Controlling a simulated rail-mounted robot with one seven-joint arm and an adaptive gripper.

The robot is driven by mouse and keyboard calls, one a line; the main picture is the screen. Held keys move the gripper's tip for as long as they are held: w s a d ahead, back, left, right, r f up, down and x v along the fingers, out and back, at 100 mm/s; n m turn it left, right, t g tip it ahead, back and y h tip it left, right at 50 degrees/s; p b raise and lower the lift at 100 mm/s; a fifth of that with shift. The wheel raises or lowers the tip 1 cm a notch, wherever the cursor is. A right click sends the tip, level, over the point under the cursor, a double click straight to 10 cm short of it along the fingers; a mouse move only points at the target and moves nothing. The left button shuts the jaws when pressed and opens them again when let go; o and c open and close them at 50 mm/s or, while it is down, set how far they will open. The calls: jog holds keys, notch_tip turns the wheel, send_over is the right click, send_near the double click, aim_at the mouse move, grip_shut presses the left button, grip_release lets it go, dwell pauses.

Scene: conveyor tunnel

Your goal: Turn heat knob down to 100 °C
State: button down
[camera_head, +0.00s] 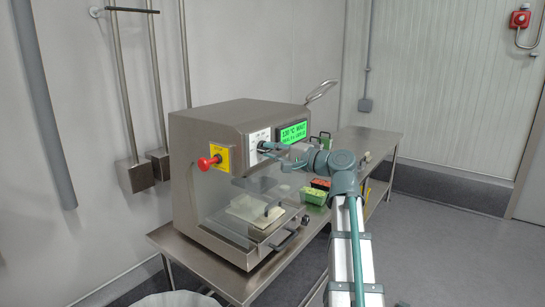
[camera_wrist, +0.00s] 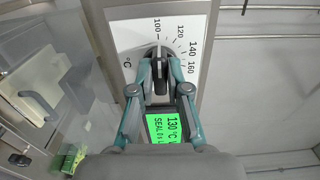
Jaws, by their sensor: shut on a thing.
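The heat knob (camera_wrist: 160,82) is a dark bar-shaped knob on a white dial plate (camera_wrist: 132,32) marked in °C, with 100, 120, 140 and 160 visible. The knob's far end points close to the 100 mark. My gripper (camera_wrist: 159,64) is shut on the knob, one finger on each side. In the head view, my gripper (camera_head: 266,148) reaches the machine's front panel and largely hides the knob. The green display (camera_head: 292,132) reads 130 °C with WAIT; it also shows in the wrist view (camera_wrist: 168,130), partly covered by my gripper.
The steel sealing machine (camera_head: 205,170) stands on a steel table (camera_head: 285,270). A red emergency button (camera_head: 206,163) sits on its side. A clear cover and a pale tray (camera_head: 250,208) are below the panel. Green and red containers (camera_head: 315,194) stand behind my arm.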

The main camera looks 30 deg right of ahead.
jog(key=shift+n, duration=0.3)
jog(key=c, duration=1.1)
grip_release()
jog(key=shift+c, duration=0.2)
jog(key=v, duration=1.2)
